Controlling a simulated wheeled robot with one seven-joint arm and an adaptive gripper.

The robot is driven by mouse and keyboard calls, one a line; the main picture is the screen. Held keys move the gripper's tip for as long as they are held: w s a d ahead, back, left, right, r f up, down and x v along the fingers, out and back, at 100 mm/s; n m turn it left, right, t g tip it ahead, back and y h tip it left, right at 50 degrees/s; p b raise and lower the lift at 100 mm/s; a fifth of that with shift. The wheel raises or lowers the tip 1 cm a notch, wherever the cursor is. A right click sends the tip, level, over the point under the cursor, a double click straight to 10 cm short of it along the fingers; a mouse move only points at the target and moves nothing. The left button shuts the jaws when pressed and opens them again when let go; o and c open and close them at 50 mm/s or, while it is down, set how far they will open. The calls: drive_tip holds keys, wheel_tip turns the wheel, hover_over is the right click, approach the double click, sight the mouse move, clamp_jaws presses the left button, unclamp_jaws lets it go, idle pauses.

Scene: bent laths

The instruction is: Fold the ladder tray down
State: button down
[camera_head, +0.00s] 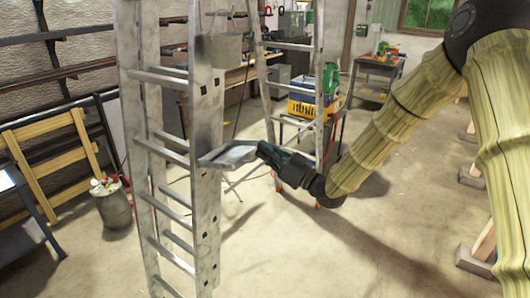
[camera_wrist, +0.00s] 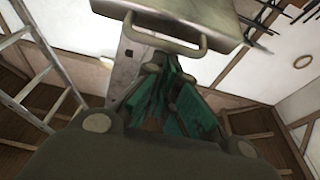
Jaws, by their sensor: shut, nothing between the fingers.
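A metal stepladder (camera_head: 177,165) stands upright at left centre.
A second ladder (camera_head: 292,45) and a yellow crate (camera_head: 312,107) stand behind. A metal can (camera_head: 112,205) is on the floor at left. Floor right of the ladder is mostly clear.

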drive_tip(key=shift+t+y, duration=0.3)
drive_tip(key=shift+y, duration=0.2)
drive_tip(key=f+b, duration=0.1)
drive_tip(key=b, duration=0.1)
drive_tip(key=d+f+b, duration=0.1)
drive_tip(key=f+b, duration=0.1)
drive_tip(key=b, duration=0.1)
drive_tip(key=s+f+b, duration=0.1)
drive_tip(key=f+b, duration=0.1)
drive_tip(key=shift+d, duration=0.15)
drive_tip(key=shift+r, duration=0.15)
